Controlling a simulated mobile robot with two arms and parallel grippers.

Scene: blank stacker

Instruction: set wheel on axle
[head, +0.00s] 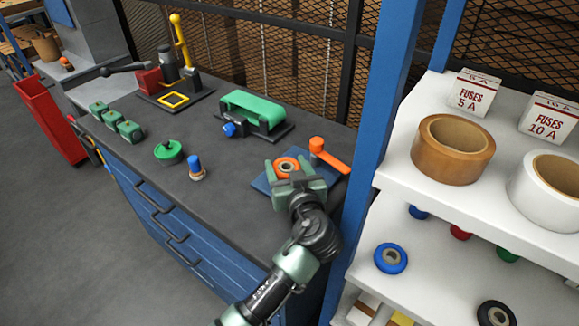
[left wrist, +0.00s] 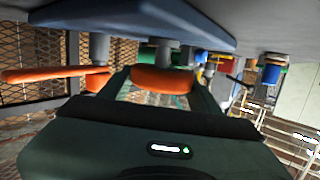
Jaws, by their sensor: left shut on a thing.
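An orange wheel (head: 287,166) with a pale hub is between the fingers of my left gripper (head: 299,180), over the blue plate (head: 261,184) at the right end of the bench. In the left wrist view, which looks upside down, the wheel (left wrist: 162,80) sits between the two fingers, apart from the plate (left wrist: 140,14). A grey axle (left wrist: 168,53) shows between plate and wheel, in line with the wheel. I cannot tell how far the axle enters the hub. An orange lever (head: 331,158) on a post stands beside the wheel. My right gripper is not in view.
A green belt unit (head: 253,108), a green round part (head: 168,152) and a blue-topped peg (head: 195,166) stand left on the bench. A blue post (head: 372,130) and white shelves with tape rolls (head: 452,149) and a blue wheel (head: 391,258) are close on the right.

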